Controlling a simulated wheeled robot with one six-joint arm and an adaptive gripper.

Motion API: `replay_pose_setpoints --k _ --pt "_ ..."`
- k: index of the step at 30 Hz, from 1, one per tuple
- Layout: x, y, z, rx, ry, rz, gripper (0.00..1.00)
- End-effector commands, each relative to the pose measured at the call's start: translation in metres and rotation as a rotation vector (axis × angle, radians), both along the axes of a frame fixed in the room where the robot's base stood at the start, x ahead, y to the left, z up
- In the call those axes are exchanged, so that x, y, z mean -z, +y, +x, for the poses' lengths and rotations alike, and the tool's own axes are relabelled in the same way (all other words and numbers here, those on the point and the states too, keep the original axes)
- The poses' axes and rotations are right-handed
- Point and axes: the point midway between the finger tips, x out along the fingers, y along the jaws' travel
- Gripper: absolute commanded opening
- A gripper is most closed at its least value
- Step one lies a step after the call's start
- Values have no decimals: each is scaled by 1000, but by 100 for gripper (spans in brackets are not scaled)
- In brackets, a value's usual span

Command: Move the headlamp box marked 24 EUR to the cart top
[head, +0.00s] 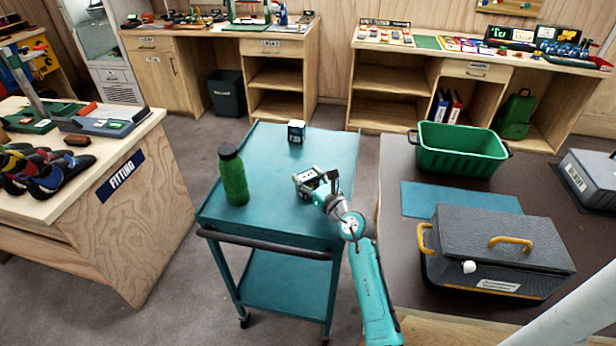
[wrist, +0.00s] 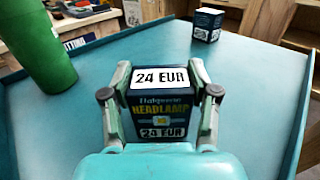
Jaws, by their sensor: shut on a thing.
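The headlamp box (wrist: 160,105) is dark blue with white labels reading 24 EUR, and it faces me in the wrist view. My gripper (wrist: 158,100) has a finger on each side of the box and is shut on it. In the head view my gripper (head: 318,184) is over the right part of the teal cart top (head: 270,205), and the box there is largely hidden by it. The box is at or just above the cart top; I cannot tell whether it touches. The cart top also shows in the wrist view (wrist: 60,115).
A green bottle (head: 233,175) stands on the cart's left side. A small dark box with a white label (head: 296,131) stands at its far edge. Right of the cart, a brown table holds a green bin (head: 460,150) and a grey case (head: 500,245). The cart's front middle is clear.

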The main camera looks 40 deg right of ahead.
Motion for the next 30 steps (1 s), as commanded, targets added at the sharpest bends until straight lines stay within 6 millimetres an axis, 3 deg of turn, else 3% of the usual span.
replay_pose_setpoints --k 1,4,16,20,30 --pt "1 0 0 0 1 1 62" --pt "1 0 0 0 0 0 85" --pt "-3 0 0 1 0 0 85" --pt "-1 1 -16 3 1 1 85" --pt "-1 10 -83 3 2 2 85"
